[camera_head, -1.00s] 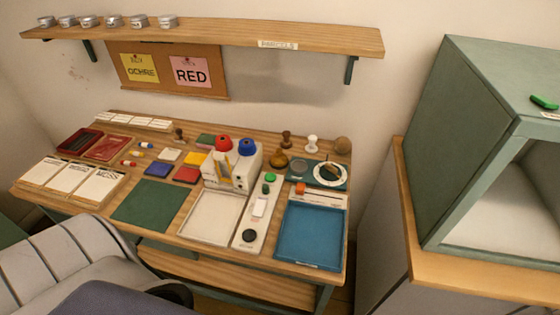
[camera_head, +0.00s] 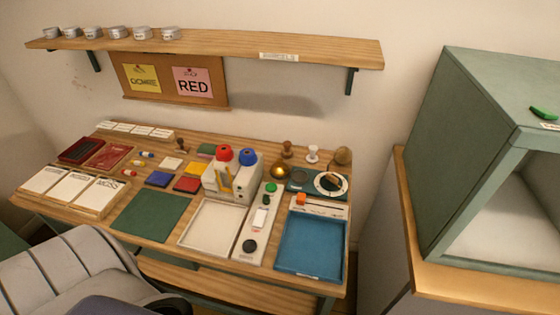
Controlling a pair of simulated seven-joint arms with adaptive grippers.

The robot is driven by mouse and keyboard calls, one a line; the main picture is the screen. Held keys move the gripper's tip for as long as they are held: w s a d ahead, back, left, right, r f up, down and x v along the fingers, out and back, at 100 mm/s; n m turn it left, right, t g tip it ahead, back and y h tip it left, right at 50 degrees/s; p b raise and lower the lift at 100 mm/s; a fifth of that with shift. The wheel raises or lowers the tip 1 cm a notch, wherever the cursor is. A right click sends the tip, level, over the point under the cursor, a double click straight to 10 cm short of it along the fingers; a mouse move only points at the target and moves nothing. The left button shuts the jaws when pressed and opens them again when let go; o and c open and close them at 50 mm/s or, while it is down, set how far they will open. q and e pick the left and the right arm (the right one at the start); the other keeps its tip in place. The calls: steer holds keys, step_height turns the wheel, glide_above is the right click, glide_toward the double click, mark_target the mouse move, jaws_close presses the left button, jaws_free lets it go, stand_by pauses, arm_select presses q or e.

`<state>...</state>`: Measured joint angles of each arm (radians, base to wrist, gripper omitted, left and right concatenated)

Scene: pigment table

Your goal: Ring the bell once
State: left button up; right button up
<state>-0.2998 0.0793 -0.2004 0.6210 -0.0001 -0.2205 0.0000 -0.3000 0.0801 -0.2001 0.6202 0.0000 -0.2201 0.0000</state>
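A small brass dome, which looks like the bell (camera_head: 280,171), stands at the back right of the wooden table, just right of the white machine with red and blue knobs. Nothing touches it from above. Neither of my grippers shows in the head view.
The table (camera_head: 170,236) holds a green mat (camera_head: 152,215), a white tray (camera_head: 212,226), a button strip (camera_head: 258,222) and a blue tray (camera_head: 311,243). A wooden stamp (camera_head: 287,149) stands behind the bell. A shelf (camera_head: 225,47) with tins hangs above. A green cabinet (camera_head: 430,150) stands at right.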

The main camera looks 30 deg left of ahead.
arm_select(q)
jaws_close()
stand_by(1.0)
